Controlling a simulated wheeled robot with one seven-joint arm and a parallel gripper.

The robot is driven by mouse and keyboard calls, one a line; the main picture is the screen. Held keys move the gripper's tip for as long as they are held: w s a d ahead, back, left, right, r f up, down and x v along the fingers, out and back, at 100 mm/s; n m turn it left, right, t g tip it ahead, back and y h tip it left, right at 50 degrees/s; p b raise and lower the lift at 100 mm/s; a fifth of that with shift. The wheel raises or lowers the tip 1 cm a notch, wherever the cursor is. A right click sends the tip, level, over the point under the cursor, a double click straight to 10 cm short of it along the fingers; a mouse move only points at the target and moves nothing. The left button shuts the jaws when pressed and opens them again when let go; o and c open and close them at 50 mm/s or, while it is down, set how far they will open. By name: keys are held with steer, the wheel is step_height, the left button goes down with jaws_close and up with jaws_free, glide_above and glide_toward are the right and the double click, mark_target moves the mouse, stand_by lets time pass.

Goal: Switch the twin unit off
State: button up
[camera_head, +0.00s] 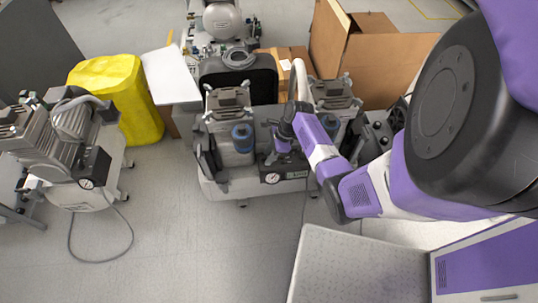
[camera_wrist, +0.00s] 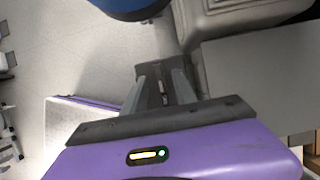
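The twin unit is the compressor (camera_head: 222,188) in the middle of the head view, with two motor heads on a light grey tank. A blue canister (camera_head: 243,138) stands at its left head, and a black box with a round gauge (camera_head: 272,178) is at its front middle. My gripper (camera_head: 281,148) reaches down between the two heads, above and behind the gauge. In the wrist view its fingers (camera_wrist: 164,80) come together at the tips, with nothing clearly held. The switch cannot be made out; my gripper and wrist cover part of that area.
Another compressor (camera_head: 75,150) stands at left with a cable on the floor. A yellow bin (camera_head: 120,90), cardboard boxes (camera_head: 360,60) and another compressor (camera_head: 222,20) stand behind. My arm passes over the twin unit's right side.

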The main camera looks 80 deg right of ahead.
jaws_close()
steer(key=shift+r, duration=0.1)
steer(key=n, duration=0.2)
steer(key=n+y, duration=0.1)
steer(key=n, duration=0.1)
steer(key=n+g, duration=0.1)
steer(key=shift+w+d+n+y, duration=0.2)
steer(key=shift+w+n+y, duration=0.1)
steer(key=shift+n+y, duration=0.1)
steer(key=n+g, duration=0.1)
steer(key=n, duration=0.2)
steer(key=n+g+y+b, duration=0.1)
steer(key=n, duration=0.2)
steer(key=shift+w+d, duration=0.1)
steer(key=shift+w, duration=0.05)
stand_by(0.5)
